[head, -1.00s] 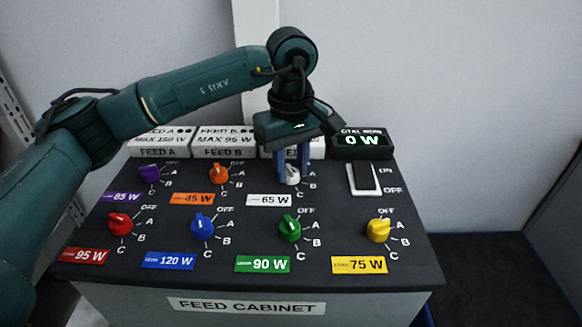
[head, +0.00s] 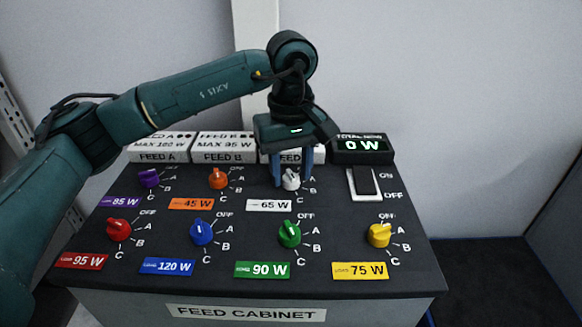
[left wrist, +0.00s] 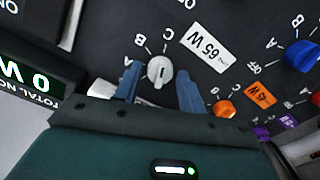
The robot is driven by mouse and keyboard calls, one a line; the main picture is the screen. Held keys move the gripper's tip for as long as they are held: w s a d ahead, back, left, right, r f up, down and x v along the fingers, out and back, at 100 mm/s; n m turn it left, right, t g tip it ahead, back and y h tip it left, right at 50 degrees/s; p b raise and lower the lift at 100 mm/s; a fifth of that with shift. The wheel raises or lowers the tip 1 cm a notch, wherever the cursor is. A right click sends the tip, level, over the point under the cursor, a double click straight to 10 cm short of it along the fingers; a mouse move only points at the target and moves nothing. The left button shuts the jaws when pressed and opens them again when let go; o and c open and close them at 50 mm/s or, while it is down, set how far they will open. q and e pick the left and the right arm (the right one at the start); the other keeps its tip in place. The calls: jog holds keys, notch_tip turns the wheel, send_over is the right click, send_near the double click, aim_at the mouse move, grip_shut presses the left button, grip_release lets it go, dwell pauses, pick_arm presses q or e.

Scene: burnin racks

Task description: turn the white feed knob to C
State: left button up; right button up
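The white feed knob (head: 291,181) is in the back row of the black panel, above the white 65 W label (head: 269,205). My left gripper (head: 293,182) points down over it. In the left wrist view the white knob (left wrist: 159,71) sits between the two blue fingers (left wrist: 159,88), with a gap on each side. The gripper is open and holds nothing. The marks A, B and C show around the knob there; its OFF mark is hidden. I cannot tell surely which mark the knob points to. My right gripper is not in view.
The orange knob (head: 219,178) is left of the white one, and the green knob (head: 290,234) is in front. A rocker switch (head: 364,183) is to the right. Feed boxes (head: 224,143) and a display reading 0 W (head: 361,145) stand along the back edge.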

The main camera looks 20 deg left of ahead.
aim_at(291, 173)
pick_arm(q)
jog(key=shift+o, duration=1)
notch_tip(291, 173, up, 13)
jog(key=p, duration=0.1)
